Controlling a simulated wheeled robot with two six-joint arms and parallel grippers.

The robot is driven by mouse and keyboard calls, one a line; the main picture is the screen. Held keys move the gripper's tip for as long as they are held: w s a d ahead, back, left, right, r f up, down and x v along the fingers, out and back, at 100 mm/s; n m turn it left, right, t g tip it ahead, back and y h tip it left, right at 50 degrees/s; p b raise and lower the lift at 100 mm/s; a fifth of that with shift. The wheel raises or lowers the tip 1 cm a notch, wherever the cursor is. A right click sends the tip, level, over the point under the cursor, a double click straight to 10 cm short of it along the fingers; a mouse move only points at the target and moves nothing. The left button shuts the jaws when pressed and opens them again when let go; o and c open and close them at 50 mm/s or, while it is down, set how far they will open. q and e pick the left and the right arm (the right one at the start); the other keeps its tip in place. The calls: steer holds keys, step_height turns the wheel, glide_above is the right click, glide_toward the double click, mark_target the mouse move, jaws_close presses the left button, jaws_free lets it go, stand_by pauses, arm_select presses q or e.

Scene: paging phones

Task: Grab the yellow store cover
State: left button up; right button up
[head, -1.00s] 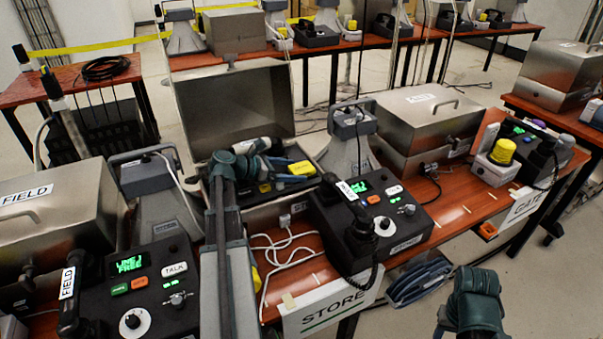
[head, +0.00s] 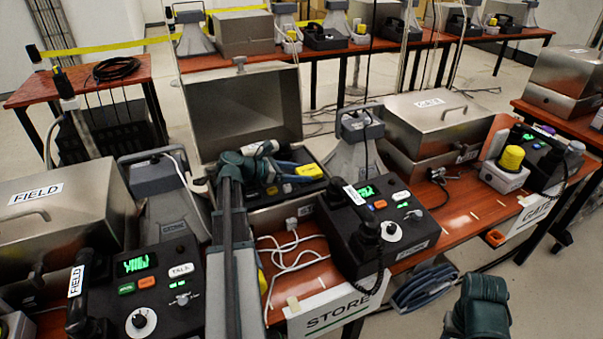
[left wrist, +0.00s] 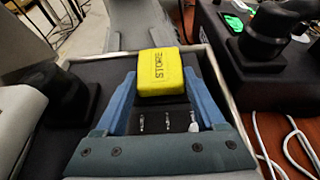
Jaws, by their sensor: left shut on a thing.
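The yellow store cover (left wrist: 160,72) is a small block marked STORE. It sits between the tips of the two blue fingers of my left gripper (left wrist: 159,82) in the left wrist view. In the head view the cover (head: 310,171) shows at the fingertips of my left gripper (head: 296,170), over the open metal box (head: 246,108) behind the STORE sign. The gripper is shut on the cover. I cannot tell whether the cover touches the panel below. My right gripper is not in view; only part of my right arm shows at the lower right.
The black store phone (head: 383,232) with its handset stands just right of the box. A grey horn (head: 358,150) stands behind it. The FIELD phone (head: 150,285) is at the lower left. White cables (head: 290,258) lie on the table in front. The STORE sign (head: 335,308) hangs at the front edge.

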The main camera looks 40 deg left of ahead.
mark_target(299, 173)
arm_select(q)
steer(key=shift+r+p, duration=0.7)
steer(key=shift+r, duration=0.15)
step_height(299, 173, up, 2)
steer(key=shift+r+p, duration=0.1)
steer(key=shift+p, duration=0.9)
steer(key=s+d+p, duration=0.1)
steer(key=s+d, duration=0.7)
steer(key=s, duration=0.5)
steer(key=shift+s+d+r, duration=0.2)
steer(key=shift+s+r, duration=0.15)
steer(key=shift+r, duration=0.1)
